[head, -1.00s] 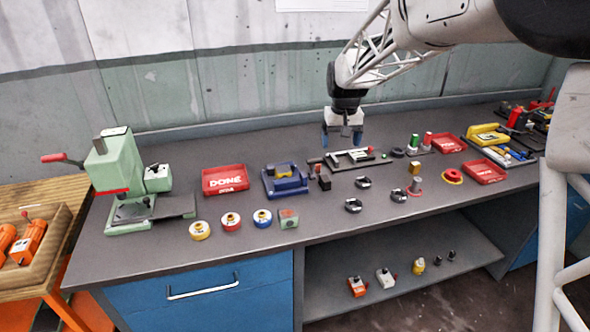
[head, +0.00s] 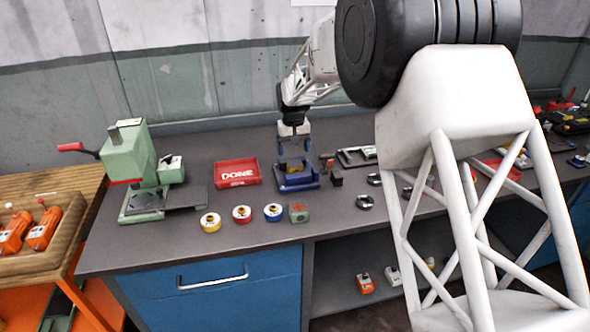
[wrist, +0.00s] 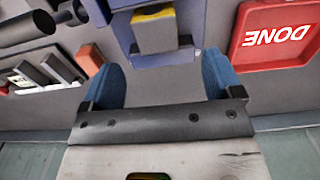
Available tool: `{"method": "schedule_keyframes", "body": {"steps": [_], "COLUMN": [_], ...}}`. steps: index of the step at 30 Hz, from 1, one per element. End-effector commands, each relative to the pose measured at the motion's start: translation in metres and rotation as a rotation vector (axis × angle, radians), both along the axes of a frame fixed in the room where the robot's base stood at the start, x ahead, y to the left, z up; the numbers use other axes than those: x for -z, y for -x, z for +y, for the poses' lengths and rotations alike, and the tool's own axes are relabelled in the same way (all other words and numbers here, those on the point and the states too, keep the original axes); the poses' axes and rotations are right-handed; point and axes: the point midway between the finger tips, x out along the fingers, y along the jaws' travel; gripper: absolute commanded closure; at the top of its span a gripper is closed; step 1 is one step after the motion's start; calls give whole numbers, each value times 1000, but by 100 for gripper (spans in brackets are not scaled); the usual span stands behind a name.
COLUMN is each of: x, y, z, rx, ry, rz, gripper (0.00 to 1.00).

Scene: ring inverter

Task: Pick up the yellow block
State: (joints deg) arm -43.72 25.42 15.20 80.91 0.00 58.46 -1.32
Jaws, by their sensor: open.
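The yellow block (head: 292,165) sits in the blue fixture (head: 298,183) near the middle of the bench. The blue fixture also shows there (wrist: 188,57). My gripper (head: 293,147) is above the fixture, apart from the block. Its two blue fingers also show in the wrist view (wrist: 160,78), spread wide with nothing between them.
A red DONE tray (head: 237,184) stands left of the fixture. A green press (head: 140,170) is farther left. My arm hides much of the right side.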

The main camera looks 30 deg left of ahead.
Motion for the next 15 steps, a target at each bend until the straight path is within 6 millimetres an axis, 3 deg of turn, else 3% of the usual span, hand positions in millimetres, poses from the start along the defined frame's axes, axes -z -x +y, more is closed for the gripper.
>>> {"method": "schedule_keyframes", "body": {"steps": [8, 15], "x": [3, 21], "y": [0, 0], "z": [-1, -1], "rx": [1, 1], "ry": [1, 0], "rz": [1, 0], "gripper": [15, 15]}}
